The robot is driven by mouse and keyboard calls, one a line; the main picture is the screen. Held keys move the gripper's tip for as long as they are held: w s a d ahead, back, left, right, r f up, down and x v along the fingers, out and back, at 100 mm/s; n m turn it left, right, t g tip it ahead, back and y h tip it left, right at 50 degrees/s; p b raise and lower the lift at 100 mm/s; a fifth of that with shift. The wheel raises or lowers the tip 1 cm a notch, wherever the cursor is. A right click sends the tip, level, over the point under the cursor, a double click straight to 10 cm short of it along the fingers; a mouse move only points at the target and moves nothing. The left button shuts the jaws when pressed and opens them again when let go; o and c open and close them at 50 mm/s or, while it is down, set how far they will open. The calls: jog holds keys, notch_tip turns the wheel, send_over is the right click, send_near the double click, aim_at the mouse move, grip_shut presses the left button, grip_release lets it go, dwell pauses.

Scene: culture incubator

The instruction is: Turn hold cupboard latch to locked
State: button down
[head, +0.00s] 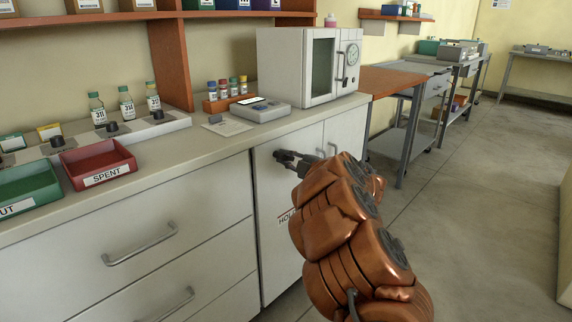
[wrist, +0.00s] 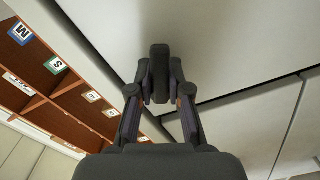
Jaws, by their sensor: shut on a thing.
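The hold cupboard (head: 268,185) is a pale door under the counter, with a partly hidden red-edged label that starts "HOL". My gripper (head: 284,158) reaches its upper part from the right. In the wrist view my gripper (wrist: 160,88) has its two fingers closed on either side of a dark, bar-shaped latch (wrist: 159,55). The latch stands out from the pale cupboard front and lines up with the fingers. In the head view the gripper hides most of the latch, and I cannot read any locked or unlocked mark.
A door handle (head: 332,149) is just right of my gripper. Drawers with bar handles (head: 140,244) are at left. On the counter (head: 222,146) stand a white incubator (head: 285,68), a scale (head: 260,109) and a red SPENT tray (head: 98,162). Open floor (head: 470,210) lies to the right.

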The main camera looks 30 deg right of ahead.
jog(key=n+b, duration=0.2)
jog(key=n, duration=0.2)
jog(key=shift+r+n, duration=0.15)
jog(key=shift+n, duration=0.15)
jog(key=shift+b, duration=0.3)
jog(key=c, duration=1.1)
grip_release()
jog(key=shift+r, duration=0.1)
jog(key=shift+s+d, duration=0.1)
jog(key=v, duration=1.1)
jog(key=shift+s+d, duration=0.1)
jog(key=shift+s, duration=0.3)
